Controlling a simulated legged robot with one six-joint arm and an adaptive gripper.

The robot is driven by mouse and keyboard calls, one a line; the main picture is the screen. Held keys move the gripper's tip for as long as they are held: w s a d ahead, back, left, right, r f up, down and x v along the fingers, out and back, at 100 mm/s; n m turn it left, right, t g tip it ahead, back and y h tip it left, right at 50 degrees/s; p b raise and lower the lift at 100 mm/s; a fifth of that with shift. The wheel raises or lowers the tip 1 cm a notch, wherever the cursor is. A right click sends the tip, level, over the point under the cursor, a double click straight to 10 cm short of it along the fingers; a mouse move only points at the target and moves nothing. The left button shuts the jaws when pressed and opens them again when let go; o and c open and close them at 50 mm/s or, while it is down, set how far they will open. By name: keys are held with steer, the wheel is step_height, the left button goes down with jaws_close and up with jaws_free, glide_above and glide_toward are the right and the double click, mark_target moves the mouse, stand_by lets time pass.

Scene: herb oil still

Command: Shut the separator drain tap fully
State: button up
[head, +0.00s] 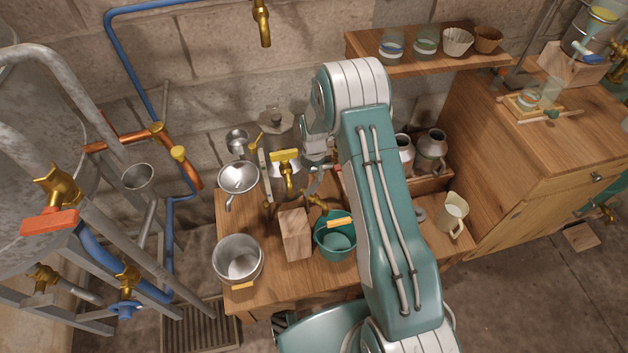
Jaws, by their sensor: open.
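A metal vessel with a lid (276,121), probably the separator, stands on the wooden bench against the wall. A brass tap with a wide yellow handle (285,157) is at its front, with the handle running across the picture. A smaller brass tap (318,203) sits lower, just behind a teal pail (334,241). I cannot tell for sure which is the drain tap, or how far either is turned. My gripper (326,168) is open, to the right of the yellow handle and apart from it. My arm partly hides the gripper and the space behind it.
A wooden block (295,233) stands left of the teal pail, with a metal pot (238,258) farther left. A funnel (238,178) is behind the pot. Metal jugs (431,150) and a cream jug (453,214) are to the right. Pipes and a frame fill the left side.

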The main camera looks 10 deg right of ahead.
mark_target(314, 183)
step_height(314, 183, up, 6)
steer(key=shift+f, duration=0.25)
